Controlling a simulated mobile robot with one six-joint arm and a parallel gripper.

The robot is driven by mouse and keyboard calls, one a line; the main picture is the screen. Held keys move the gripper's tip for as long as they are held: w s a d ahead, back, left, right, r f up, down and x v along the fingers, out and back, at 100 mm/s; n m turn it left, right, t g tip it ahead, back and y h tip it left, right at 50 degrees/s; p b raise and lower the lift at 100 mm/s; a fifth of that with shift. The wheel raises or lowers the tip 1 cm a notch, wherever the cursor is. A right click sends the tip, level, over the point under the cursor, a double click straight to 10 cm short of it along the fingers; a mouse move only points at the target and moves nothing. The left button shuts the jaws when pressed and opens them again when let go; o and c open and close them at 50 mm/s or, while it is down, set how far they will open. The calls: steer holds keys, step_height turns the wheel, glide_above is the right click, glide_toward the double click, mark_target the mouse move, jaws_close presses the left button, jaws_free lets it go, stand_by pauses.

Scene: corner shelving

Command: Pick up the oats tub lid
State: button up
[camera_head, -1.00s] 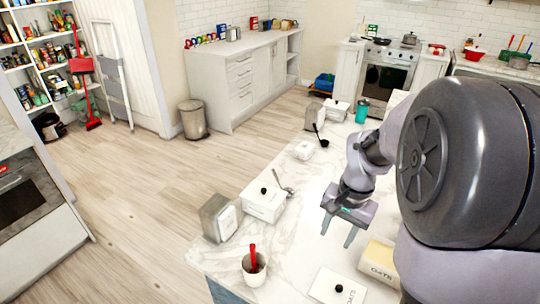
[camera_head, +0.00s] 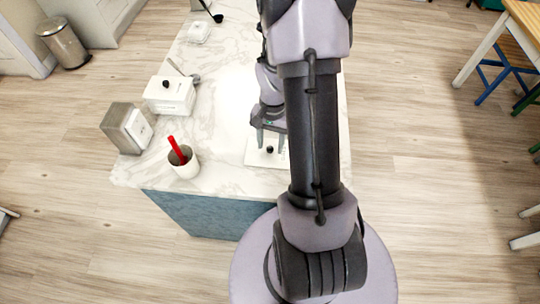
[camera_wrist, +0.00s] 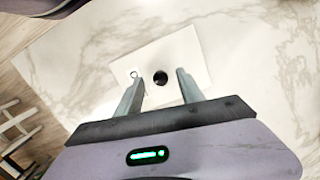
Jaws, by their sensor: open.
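The oats tub lid (camera_head: 256,158) is a flat white square with a small black knob, lying on the marble counter. It also shows in the wrist view (camera_wrist: 185,50), where lettering at its edge is partly visible. My gripper (camera_head: 270,143) is open and empty over the lid. In the wrist view my gripper (camera_wrist: 159,77) has one finger on either side of the black knob (camera_wrist: 160,78), with gaps on both sides. I cannot tell the exact height of the fingertips above the lid. The oats tub is hidden, likely behind my arm.
On the counter (camera_head: 225,95) to the left stand a white lidded box (camera_head: 170,99), a grey dispenser (camera_head: 125,128) and a white cup (camera_head: 187,165) with a red handle in it. A smaller white container (camera_head: 199,32) stands farther back. Bare marble lies between these and the lid.

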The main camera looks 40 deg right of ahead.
steer(key=shift+f, duration=0.6)
steer(key=shift+r, duration=0.1)
jaws_close()
